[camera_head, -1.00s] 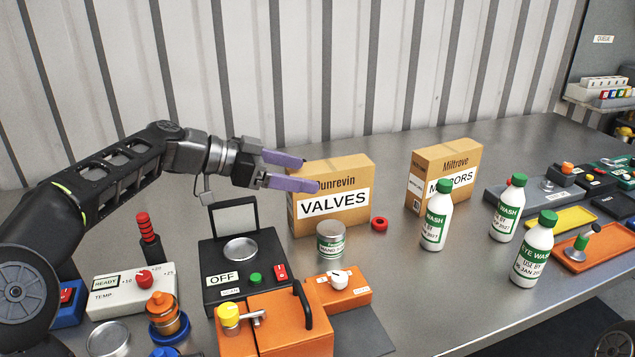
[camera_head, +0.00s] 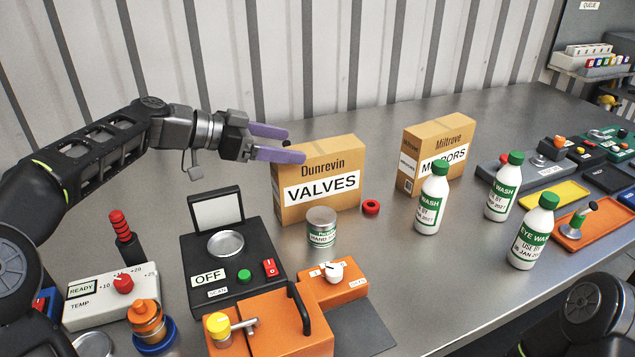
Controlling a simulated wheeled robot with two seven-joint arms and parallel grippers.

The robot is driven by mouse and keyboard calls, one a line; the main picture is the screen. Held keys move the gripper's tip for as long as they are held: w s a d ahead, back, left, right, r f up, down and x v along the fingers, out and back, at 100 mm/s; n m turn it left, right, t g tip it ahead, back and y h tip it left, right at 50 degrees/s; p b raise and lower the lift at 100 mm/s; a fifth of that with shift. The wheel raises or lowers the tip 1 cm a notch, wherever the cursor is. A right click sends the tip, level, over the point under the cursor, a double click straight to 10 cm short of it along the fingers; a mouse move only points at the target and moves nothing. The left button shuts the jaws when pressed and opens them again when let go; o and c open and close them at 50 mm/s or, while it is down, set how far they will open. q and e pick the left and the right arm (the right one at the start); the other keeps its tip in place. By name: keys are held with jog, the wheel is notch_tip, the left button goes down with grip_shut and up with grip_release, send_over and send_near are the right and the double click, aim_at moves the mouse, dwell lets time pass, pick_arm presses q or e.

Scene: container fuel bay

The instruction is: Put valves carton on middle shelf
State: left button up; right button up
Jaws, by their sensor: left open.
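The valves carton (camera_head: 318,187) is a brown box with a white VALVES label and the name Dunrevin. It stands upright on the steel bench, left of the middle of the view. My left gripper (camera_head: 296,144) is open, with purple fingers pointing right. Its fingertips are at the carton's upper left corner, one overlapping it in the picture; I cannot tell whether they touch. Nothing is held. Part of my right arm (camera_head: 585,315) shows at the lower right, but its gripper is out of view. No middle shelf can be made out clearly.
A mirrors carton (camera_head: 437,150) stands to the right behind white eye wash bottles (camera_head: 432,199). A small tin (camera_head: 321,228) and red ring (camera_head: 371,207) sit before the valves carton. A black scale (camera_head: 232,255) and orange unit (camera_head: 270,322) stand nearer. A rack (camera_head: 590,62) is at far right.

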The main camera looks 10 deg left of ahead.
aim_at(315, 148)
pick_arm(q)
jog(key=shift+d+f, duration=0.1)
jog(key=shift+d, duration=0.05)
jog(key=shift+w, duration=0.1)
jog(key=p+x, duration=0.1)
jog(key=x, duration=0.4)
jog(key=shift+d+p, duration=0.15)
jog(key=shift+p, duration=0.25)
jog(key=shift+c, duration=0.2)
grip_shut()
dwell(0.8)
